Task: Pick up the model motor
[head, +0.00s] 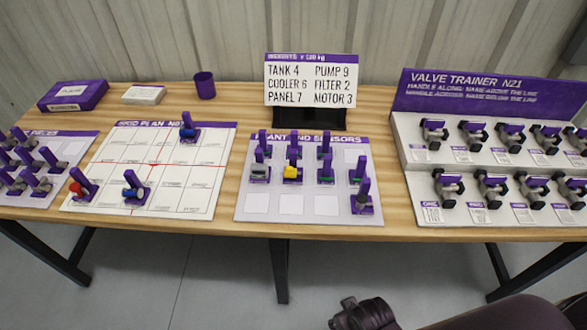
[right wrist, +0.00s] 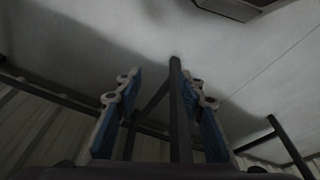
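Several small models with upright purple handles stand on boards on the table; I cannot tell for sure which is the motor. On the grid plan board (head: 105,172) stand a red-ended model (head: 77,188), a blue model (head: 134,193) and another blue one (head: 188,131). My right gripper (right wrist: 160,82) is open and empty, with blue pads, away from the models. My left gripper is not in view.
A sign (head: 309,80) reading "MOTOR 3" among other weights stands at the back. The valve trainer (head: 488,95) fills the right. A purple cup (head: 204,86), a purple box (head: 73,95) and a small white box (head: 143,95) stand back left. More models (head: 30,165) are far left.

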